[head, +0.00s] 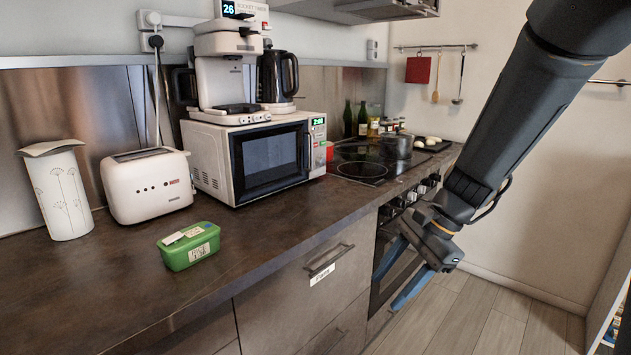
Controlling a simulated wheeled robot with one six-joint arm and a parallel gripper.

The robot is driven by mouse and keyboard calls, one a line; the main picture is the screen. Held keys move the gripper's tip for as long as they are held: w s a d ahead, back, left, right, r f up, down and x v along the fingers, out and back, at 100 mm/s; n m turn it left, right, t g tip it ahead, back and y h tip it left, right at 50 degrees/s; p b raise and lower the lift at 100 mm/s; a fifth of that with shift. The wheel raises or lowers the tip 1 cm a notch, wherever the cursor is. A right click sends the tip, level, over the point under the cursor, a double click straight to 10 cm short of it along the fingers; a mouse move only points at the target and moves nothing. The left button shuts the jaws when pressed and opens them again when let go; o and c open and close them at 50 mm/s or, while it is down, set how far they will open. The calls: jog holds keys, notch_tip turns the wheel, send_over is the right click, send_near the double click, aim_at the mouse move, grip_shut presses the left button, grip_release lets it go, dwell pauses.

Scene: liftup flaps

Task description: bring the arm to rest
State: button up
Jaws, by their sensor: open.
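My arm reaches in from the upper right of the head view, in front of the oven and right of the drawers. My gripper (393,284) is at its lower end, with its blue-tipped fingers spread apart and pointing down and left. Nothing shows between the fingers. It hangs below the counter top level, in front of the oven door (391,262). I cannot tell how far it is from the oven front.
The counter (290,222) holds a green box (188,246), a white toaster (147,185), a white canister (60,192) and a microwave (252,158) with a coffee machine and kettle on top. A drawer handle (329,260) juts out. Floor at right is clear.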

jog(key=s+d+f+n+h, duration=0.1)
jog(key=s+d+n+h, duration=0.2)
jog(key=s+d+n, duration=0.4)
jog(key=s+d+f+n+h, duration=0.15)
jog(key=s+n, duration=0.25)
jog(key=s, duration=0.4)
jog(key=a+r+n+p, duration=0.2)
jog(key=a+r+p, duration=0.2)
jog(key=a+p, duration=0.1)
jog(key=shift+s+h, duration=0.2)
jog(key=shift+h, duration=0.25)
jog(key=shift+d, duration=0.1)
jog(key=shift+c, duration=0.2)
